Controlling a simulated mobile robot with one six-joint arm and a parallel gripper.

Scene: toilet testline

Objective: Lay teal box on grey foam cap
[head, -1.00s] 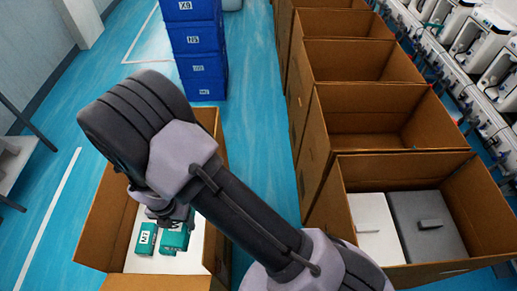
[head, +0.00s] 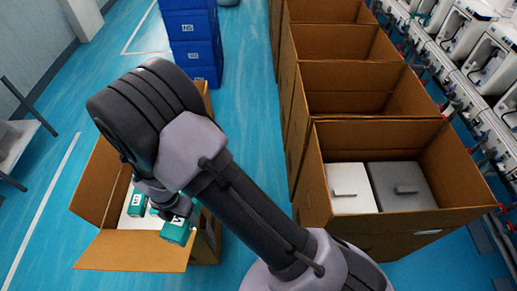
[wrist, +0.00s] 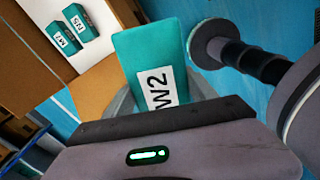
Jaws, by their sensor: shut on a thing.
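My gripper (head: 176,211) is shut on a teal box (head: 177,232) with a white label, held at the right rim of the left carton. In the wrist view the held teal box (wrist: 155,65) is labelled W2 and tilted in the jaws. The grey foam cap (head: 385,175) lies in the near right carton, with a small grey block-like handle on its top and no teal box on it. It is well to the right of my gripper.
The left carton (head: 95,190) holds other teal boxes (head: 138,204) on a white base; two show in the wrist view (wrist: 70,30). A white foam cap (head: 345,203) lies beside the grey one. The right carton (head: 440,215) has upright walls. Blue crates (head: 190,45) stand behind.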

